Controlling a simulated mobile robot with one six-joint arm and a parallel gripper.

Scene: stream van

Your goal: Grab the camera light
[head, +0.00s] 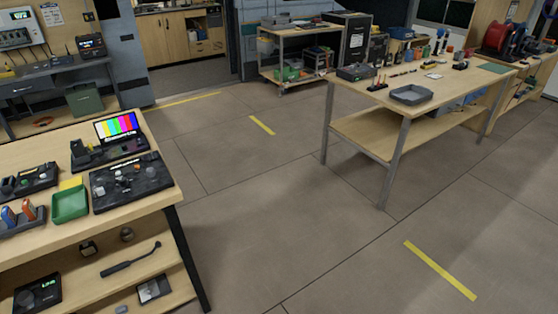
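I cannot tell for sure which thing is the camera light. A small dark square item (88,248) on the lower shelf of the left table could be it, but it is too small to be certain. Small items also sit on a black mat (132,181) on the tabletop, among them a pale one near its middle; I cannot make them out. My gripper is not in view.
The left wooden table (148,199) also bears a colour-bar screen (117,125) and a green tray (70,204). A long workbench (455,95) with a grey tray (411,94) stands right. A cart (290,60) stands behind. The floor (270,210) between the tables is clear.

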